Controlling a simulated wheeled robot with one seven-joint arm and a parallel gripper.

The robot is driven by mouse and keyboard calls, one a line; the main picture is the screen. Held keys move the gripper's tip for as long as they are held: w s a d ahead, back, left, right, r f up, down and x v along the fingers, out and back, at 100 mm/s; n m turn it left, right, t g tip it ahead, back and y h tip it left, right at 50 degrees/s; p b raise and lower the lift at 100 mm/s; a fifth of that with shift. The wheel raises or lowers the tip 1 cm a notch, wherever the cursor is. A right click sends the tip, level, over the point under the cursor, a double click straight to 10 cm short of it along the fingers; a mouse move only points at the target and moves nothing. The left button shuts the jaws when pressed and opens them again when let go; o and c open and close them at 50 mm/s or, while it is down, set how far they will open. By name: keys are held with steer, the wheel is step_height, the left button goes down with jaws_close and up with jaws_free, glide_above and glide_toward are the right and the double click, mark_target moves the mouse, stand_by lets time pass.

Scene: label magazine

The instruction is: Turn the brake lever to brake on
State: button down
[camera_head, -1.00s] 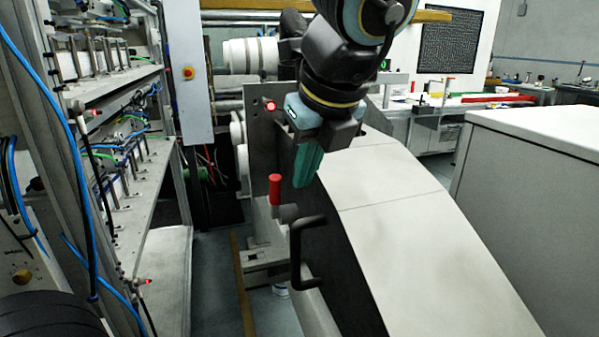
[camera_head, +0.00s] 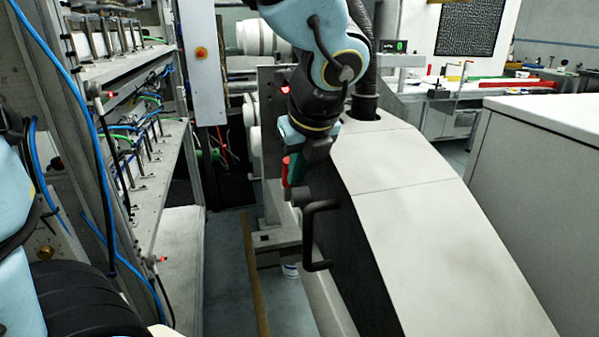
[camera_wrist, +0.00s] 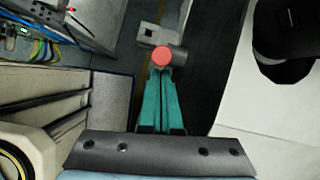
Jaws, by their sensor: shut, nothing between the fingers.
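The brake lever is a red upright grip (camera_head: 285,173) on the left side of the pale sloped machine cover. In the wrist view its round red end (camera_wrist: 162,56) faces the camera, with a grey hub (camera_wrist: 179,59) to its right. My gripper (camera_head: 296,182) has teal fingers, closed together and empty, pointing down right beside the red grip. In the wrist view my fingertips (camera_wrist: 161,74) end just below the red end; I cannot tell whether they touch it. My fingers and wrist hide the hub in the head view.
A black bent handle (camera_head: 318,235) sticks out from the machine's dark side, just below and right of the lever. A rack with cables and rods (camera_head: 110,130) stands to the left. The floor (camera_head: 228,280) between is largely clear. A pale cabinet (camera_head: 540,160) is at right.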

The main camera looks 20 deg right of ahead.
steer(key=w+p, duration=0.1)
steer(key=p, duration=0.3)
steer(key=w+r+g+p, duration=0.1)
steer(key=p, duration=0.2)
steer(key=shift+w+d+r+p, duration=0.15)
steer(key=shift+w+p, duration=0.1)
steer(key=shift+p, duration=0.15)
